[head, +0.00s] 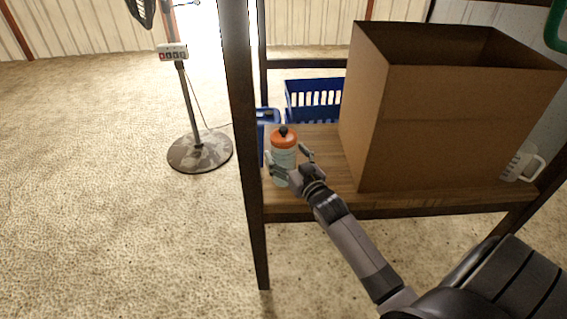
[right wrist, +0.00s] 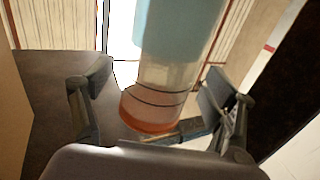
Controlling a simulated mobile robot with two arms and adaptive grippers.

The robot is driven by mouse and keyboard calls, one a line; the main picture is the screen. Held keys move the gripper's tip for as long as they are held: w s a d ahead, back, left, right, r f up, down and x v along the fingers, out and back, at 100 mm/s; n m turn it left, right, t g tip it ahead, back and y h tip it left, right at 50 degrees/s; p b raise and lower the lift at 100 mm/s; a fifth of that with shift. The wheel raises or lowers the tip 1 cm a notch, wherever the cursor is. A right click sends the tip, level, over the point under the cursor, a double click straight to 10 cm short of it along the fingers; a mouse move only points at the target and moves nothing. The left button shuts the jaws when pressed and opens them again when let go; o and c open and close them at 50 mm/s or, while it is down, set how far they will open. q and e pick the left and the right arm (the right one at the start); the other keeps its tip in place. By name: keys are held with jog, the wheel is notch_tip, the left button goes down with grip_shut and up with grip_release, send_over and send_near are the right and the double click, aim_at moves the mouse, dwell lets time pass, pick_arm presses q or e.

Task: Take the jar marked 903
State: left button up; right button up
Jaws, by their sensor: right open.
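A clear, pale bottle-like jar with an orange lid and dark knob (head: 284,152) stands upright at the left end of the wooden shelf (head: 400,200). I can read no number on it. My right gripper (head: 288,157) is open, with a finger on either side of the jar. In the right wrist view the jar (right wrist: 165,75) appears upside down between the spread fingers (right wrist: 152,95), with gaps on both sides. My left gripper is not in view.
A large open cardboard box (head: 440,125) stands just right of the jar. A white jug (head: 517,163) is at the shelf's right end. A dark rack post (head: 245,140) rises at the left. Blue baskets (head: 312,100) are behind. A fan stand (head: 188,110) is on the left floor.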

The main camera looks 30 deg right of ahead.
jog(key=shift+w+d, duration=0.15)
jog(key=shift+w, duration=0.9)
jog(key=c, duration=1.6)
jog(key=shift+r, duration=0.1)
jog(key=shift+c, duration=0.3)
jog(key=shift+r, duration=0.1)
